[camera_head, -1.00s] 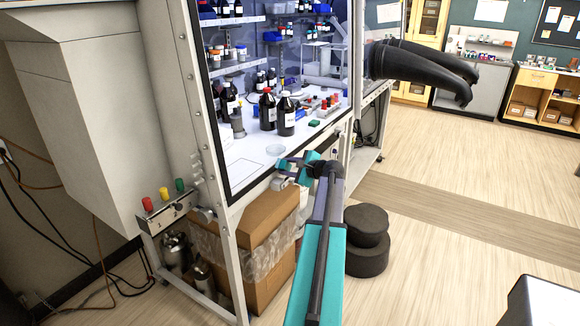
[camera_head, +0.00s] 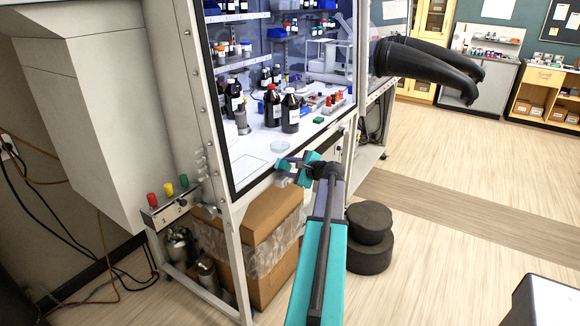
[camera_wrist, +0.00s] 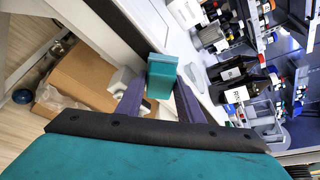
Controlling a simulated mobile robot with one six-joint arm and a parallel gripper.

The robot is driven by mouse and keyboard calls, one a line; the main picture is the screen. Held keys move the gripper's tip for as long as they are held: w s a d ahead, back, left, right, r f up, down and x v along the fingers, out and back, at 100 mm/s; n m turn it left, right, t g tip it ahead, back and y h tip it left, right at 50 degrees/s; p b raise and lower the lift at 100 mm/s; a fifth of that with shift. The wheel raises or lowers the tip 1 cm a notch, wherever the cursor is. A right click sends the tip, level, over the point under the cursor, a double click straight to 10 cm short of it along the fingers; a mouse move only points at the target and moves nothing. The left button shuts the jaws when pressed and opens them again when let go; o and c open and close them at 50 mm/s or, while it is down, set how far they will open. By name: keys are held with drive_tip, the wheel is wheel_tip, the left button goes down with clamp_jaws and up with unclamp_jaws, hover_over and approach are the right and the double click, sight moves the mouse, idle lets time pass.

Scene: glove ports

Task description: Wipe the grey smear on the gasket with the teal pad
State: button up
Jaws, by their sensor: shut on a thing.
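The teal pad (camera_wrist: 161,76) is a small block between the purple fingers of my gripper (camera_wrist: 158,98) in the wrist view. My gripper is shut on it. In the head view my gripper (camera_head: 292,170) is at the front lower edge of the glove box window, and its tip is small there. The gasket (camera_wrist: 118,24) looks like a dark strip along the window edge, beyond and left of the pad in the wrist view. It also shows as a dark line in the head view (camera_head: 252,184). I cannot make out the grey smear or tell whether the pad touches the gasket.
Dark bottles (camera_head: 290,112) stand inside the box behind the window. Black glove sleeves (camera_head: 425,66) stick out at the right.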

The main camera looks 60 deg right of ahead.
drive_tip(key=shift+w+a, duration=0.15)
drive_tip(key=shift+a, duration=0.55)
drive_tip(key=s, duration=0.6)
drive_tip(key=shift+r, duration=0.25)
drive_tip(key=shift+s+d, duration=0.1)
drive_tip(key=shift+s, duration=0.05)
drive_tip(key=s, duration=0.3)
drive_tip(key=shift+r, duration=0.15)
idle(0.5)
idle(0.4)
